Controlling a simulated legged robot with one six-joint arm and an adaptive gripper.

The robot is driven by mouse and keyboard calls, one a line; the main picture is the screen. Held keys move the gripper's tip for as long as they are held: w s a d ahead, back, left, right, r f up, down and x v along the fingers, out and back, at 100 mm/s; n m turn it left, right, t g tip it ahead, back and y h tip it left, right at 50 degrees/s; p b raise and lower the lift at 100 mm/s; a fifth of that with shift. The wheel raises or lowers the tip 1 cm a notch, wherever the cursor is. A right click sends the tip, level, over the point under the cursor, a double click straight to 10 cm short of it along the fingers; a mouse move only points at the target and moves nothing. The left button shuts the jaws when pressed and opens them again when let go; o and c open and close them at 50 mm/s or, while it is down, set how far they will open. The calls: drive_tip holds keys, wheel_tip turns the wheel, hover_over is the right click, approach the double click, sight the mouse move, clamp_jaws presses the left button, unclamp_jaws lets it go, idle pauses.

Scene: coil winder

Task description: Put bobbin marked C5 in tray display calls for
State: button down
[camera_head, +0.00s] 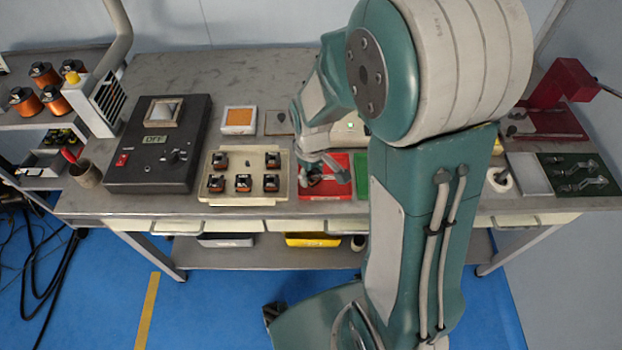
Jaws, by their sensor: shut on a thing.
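My gripper (325,178) is low over the red tray (318,192), right of the cream bobbin tray (233,199). It is shut on a small dark thing, which looks like a bobbin. The fingers mostly hide it, and no marking is readable. The cream tray holds several copper-and-black bobbins (243,183), with a bare spot in the middle of its back row. Their markings are too small to read. A green tray (361,175) lies right of the red one, partly hidden by my arm. A black console (155,175) has a display (155,139) reading OFF.
Larger copper coils (54,98) stand on the left shelf. A cup with tools (86,173) is left of the console. A red machine (563,84) and a green mat (578,175) are at the right. My arm hides much of the bench's middle right.

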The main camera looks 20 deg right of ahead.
sight(312, 181)
drive_tip(key=shift+w+f, duration=0.25)
drive_tip(key=shift+f, duration=0.05)
drive_tip(key=shift+w+d+f, duration=0.1)
drive_tip(key=shift+d+f, duration=0.1)
drive_tip(key=shift+f, duration=1.45)
drive_tip(key=shift+c, duration=2.2)
unclamp_jaws()
drive_tip(key=shift+a, duration=0.1)
wheel_tip(312, 181, up, 12)
drive_tip(key=s+r+m+t, duration=0.5)
drive_tip(key=s+r, duration=0.8)
drive_tip(key=s, duration=0.1)
drive_tip(key=shift+s+r+t, duration=0.15)
drive_tip(key=shift+r+t, duration=0.1)
drive_tip(key=shift+t, duration=0.05)
